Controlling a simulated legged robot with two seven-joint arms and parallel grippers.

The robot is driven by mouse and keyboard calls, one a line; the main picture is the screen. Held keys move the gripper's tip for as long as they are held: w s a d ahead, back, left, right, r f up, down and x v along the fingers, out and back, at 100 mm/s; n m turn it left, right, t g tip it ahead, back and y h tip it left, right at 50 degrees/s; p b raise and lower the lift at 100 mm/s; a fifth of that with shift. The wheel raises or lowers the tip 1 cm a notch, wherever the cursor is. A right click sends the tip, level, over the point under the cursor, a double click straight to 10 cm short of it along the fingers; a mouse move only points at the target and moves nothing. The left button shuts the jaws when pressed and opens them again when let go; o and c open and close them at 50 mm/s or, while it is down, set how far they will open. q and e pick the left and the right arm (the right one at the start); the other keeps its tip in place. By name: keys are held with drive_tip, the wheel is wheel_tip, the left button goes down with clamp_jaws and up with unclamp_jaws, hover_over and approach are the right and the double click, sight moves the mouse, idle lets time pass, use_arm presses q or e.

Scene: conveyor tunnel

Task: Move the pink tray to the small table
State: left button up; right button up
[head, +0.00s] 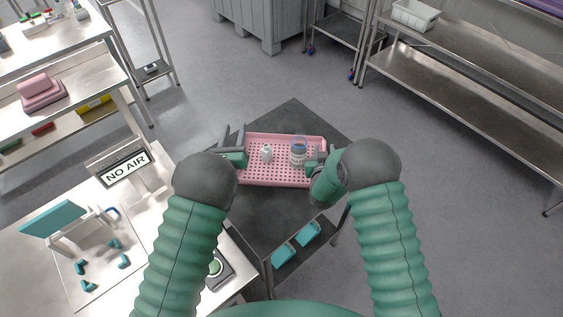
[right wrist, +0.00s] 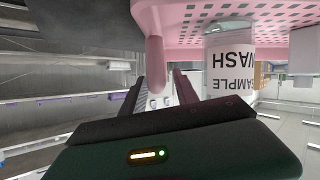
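The pink tray (head: 283,180) has a perforated floor and lies level over the dark top of a small table (head: 265,209). I cannot tell whether it touches that top. A white bottle (head: 266,154) and a clear jar (head: 298,152) stand in it. My left gripper (head: 234,140) is at the tray's left end, its dark fingers apart. My right gripper (head: 318,163) is at the right end. In the right wrist view its fingers (right wrist: 158,92) stand apart on either side of a pink part of the tray (right wrist: 155,65), with gaps showing. The jar (right wrist: 230,75) is labelled "SAMPLE WASH".
Teal items (head: 296,243) lie on the small table's lower shelf. A white workbench (head: 60,250) with a "NO AIR" sign (head: 126,167) is close on the left. Steel shelving (head: 450,90) stands at the right. Grey floor (head: 470,220) between is clear.

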use_arm(q)
drive_tip(key=shift+a, duration=0.1)
use_arm(e)
drive_tip(key=v, duration=1.1)
drive_tip(key=shift+r, duration=0.1)
